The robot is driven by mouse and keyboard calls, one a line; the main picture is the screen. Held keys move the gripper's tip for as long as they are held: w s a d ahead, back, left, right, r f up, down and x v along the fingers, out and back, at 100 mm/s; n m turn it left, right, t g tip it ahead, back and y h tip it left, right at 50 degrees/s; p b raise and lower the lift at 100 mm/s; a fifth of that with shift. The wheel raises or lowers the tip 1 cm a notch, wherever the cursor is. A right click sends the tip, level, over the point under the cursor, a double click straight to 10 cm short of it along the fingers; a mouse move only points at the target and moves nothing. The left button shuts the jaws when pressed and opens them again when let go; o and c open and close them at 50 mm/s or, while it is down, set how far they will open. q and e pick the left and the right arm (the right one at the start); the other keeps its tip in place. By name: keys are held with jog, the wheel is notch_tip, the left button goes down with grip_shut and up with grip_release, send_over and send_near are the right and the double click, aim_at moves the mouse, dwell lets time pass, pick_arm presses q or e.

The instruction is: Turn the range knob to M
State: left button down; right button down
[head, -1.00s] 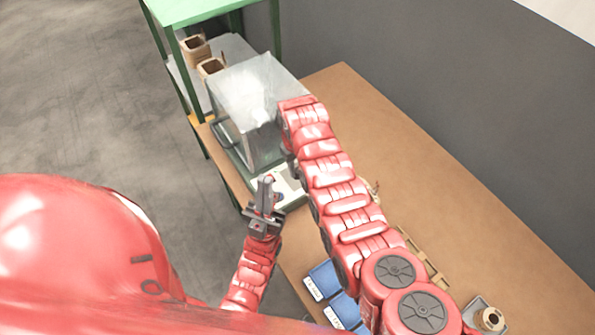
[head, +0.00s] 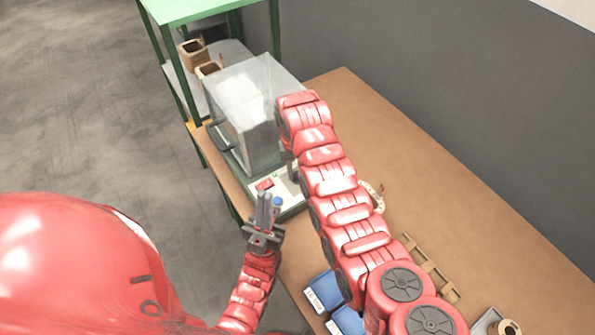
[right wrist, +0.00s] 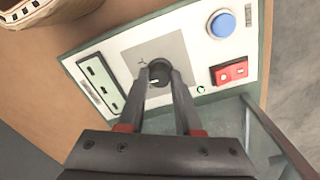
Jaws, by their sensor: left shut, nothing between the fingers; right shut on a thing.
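The range knob (right wrist: 158,76) is a small black round knob on a light grey square plate of the tester panel (right wrist: 200,50). A small dark mark is printed on the plate beside the knob; I cannot read it for certain. My right gripper (right wrist: 159,84) has its two fingers around the knob, shut on it. In the head view my right arm covers the knob. My left gripper (head: 268,207) is shut and empty, pointing up near the panel's front edge. The panel (head: 290,194) also shows in the head view, beside my right arm.
The panel carries a blue button (right wrist: 222,23), a red rocker switch (right wrist: 229,73), a green lamp (right wrist: 201,90) and a slotted strip (right wrist: 100,82). A clear enclosure (head: 250,105) stands behind it. Blue bins (head: 326,291) sit at the bench front.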

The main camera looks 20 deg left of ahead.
jog(key=c, duration=0.6)
grip_release()
jog(key=shift+r, duration=0.35)
notch_tip(320, 180, up, 4)
jog(key=shift+w+f, duration=0.1)
jog(key=shift+f, duration=0.1)
notch_tip(320, 180, up, 6)
jog(key=p, duration=0.4)
notch_tip(320, 180, up, 5)
send_over(297, 173)
jog(key=shift+s+a+r+b, duration=0.15)
jog(key=shift+r+b, duration=0.1)
jog(key=shift+r, duration=0.3)
jog(key=shift+s+a+r+b, duration=0.1)
jog(key=shift+r+b, duration=0.1)
jog(key=shift+r, duration=0.3)
